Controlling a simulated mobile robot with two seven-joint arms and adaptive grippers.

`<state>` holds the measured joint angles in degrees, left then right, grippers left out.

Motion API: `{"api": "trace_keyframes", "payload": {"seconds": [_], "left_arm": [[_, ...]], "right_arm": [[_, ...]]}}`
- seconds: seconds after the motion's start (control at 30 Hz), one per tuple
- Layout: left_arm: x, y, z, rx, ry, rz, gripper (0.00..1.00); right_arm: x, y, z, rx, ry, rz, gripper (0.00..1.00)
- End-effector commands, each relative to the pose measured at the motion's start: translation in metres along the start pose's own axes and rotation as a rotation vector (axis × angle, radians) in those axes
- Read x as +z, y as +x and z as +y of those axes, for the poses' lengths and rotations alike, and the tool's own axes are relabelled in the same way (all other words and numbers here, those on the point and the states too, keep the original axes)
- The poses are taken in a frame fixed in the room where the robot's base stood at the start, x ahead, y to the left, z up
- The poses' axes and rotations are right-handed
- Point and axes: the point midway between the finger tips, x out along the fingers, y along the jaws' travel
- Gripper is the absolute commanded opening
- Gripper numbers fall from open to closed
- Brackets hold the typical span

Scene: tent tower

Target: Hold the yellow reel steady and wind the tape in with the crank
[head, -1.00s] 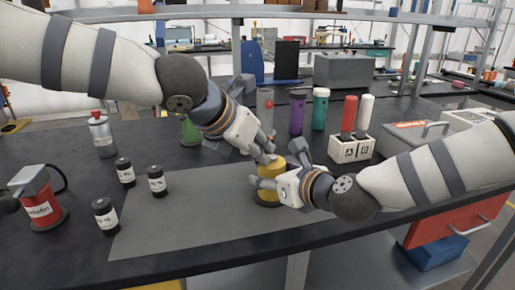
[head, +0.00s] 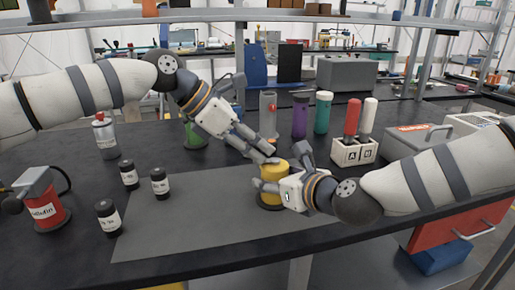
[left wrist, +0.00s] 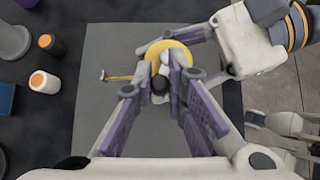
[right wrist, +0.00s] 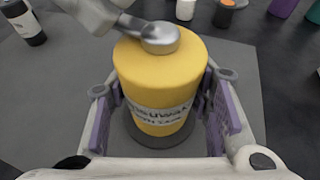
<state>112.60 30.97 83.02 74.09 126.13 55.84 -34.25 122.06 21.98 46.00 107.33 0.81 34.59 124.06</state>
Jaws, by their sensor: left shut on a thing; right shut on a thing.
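The yellow reel (head: 272,193) stands upright on the grey mat; its lettered side shows in the right wrist view (right wrist: 160,85). My right gripper (head: 264,178) is shut on the reel's body, one finger on each side. My left gripper (head: 268,156) is above the reel, shut on the crank's black knob (left wrist: 160,84). The crank's silver hub (right wrist: 160,38) sits on top of the reel; the rest of the crank is largely hidden by the left fingers. A short length of yellow tape (left wrist: 119,78) sticks out from the reel in the left wrist view.
Several black bottles (head: 160,184) and a red container (head: 42,205) stand on the left. A purple bottle (head: 300,117), a teal bottle (head: 323,113) and a white holder (head: 354,152) stand behind the reel.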

Motion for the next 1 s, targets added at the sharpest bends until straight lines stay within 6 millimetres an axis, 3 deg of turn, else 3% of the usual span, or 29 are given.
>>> {"api": "trace_keyframes", "payload": {"seconds": [0.4,1.0], "left_arm": [[0.0023,0.0037,0.0109,-0.170,0.179,0.002,0.00],[0.0026,0.0044,0.0111,-0.223,0.231,-0.002,0.00]], "right_arm": [[-0.0002,-0.0001,0.0021,0.005,0.001,0.001,0.00],[-0.0003,0.0000,0.0021,0.005,0.002,0.001,0.00]]}}
